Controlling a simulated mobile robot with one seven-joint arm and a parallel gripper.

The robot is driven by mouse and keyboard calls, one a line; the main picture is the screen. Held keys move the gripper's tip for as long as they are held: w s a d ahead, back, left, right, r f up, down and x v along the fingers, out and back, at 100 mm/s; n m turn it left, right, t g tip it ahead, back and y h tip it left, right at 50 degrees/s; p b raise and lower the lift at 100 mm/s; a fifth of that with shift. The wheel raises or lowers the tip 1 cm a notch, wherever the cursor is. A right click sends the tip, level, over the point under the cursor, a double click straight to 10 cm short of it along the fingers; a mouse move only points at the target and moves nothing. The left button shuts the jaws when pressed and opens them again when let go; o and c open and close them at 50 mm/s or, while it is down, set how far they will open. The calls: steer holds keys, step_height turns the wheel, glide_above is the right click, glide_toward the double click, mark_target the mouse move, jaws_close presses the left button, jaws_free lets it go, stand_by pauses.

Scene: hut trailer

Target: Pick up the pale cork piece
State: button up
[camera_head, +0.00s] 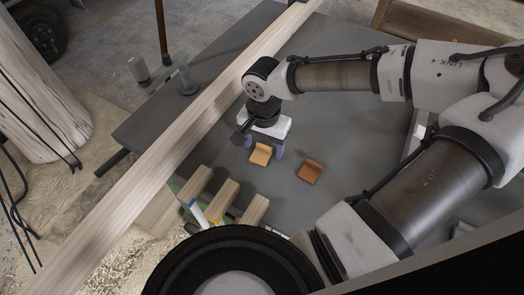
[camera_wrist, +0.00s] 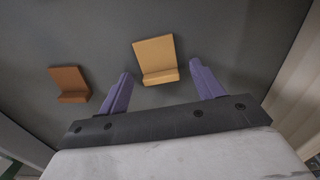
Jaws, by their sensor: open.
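The pale cork piece (camera_head: 261,154) is a small tan, L-shaped block on the dark grey table top, just beyond my gripper (camera_head: 265,147). In the wrist view the pale cork piece (camera_wrist: 155,55) lies ahead of the fingertips, between the lines of the two purple fingers. My gripper (camera_wrist: 160,69) is open and empty, and its fingers point towards the piece. Whether the fingertips are level with the piece or above it I cannot tell. A similar darker brown piece (camera_head: 310,172) lies to the right in the head view; the brown piece (camera_wrist: 69,84) is left of the fingers in the wrist view.
A long wooden beam (camera_head: 165,150) crosses the table left of my gripper. Several short wooden blocks (camera_head: 224,198) lie at the near table edge. A clamp-like metal fixture (camera_head: 165,72) stands beyond the beam. The grey table top (camera_head: 340,130) is bare around the pieces.

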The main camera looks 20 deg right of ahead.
steer(key=c, duration=1)
steer(key=shift+r, duration=0.15)
steer(key=shift+c, duration=0.2)
